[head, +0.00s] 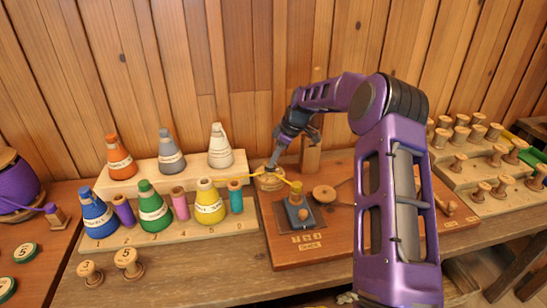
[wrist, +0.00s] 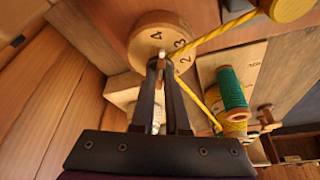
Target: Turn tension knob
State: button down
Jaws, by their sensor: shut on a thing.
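The tension knob is a round wooden dial marked with numbers such as 2, 3 and 4 in the wrist view (wrist: 158,32). In the head view the knob (head: 268,183) sits at the left end of the wooden winder board (head: 330,248), partly hidden by my gripper (head: 272,167). In the wrist view my gripper (wrist: 163,62) has its dark fingers close together on a small light piece at the dial's edge. Yellow thread (wrist: 222,30) runs past the dial. In the head view the thread leads to a post on a dark plate (head: 298,215).
Cone spools, including a yellow one (head: 210,203) and a white one (head: 220,147), stand on a stepped rack (head: 150,236) left of the knob. A wooden spool rack (head: 470,205) stands far right. The plank wall is close behind.

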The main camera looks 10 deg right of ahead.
jog(key=shift+w+d+n+g+p, duration=0.1)
jog(key=shift+n+g+p, duration=0.3)
jog(key=shift+n, duration=0.7)
jog(key=c, duration=0.9)
grip_release()
jog(key=v, duration=0.5)
jog(key=p+v, duration=0.1)
jog(key=v, duration=1.1)
jog(key=shift+d+p, duration=0.3)
jog(key=shift+d, duration=0.05)
jog(key=shift+a, duration=0.1)
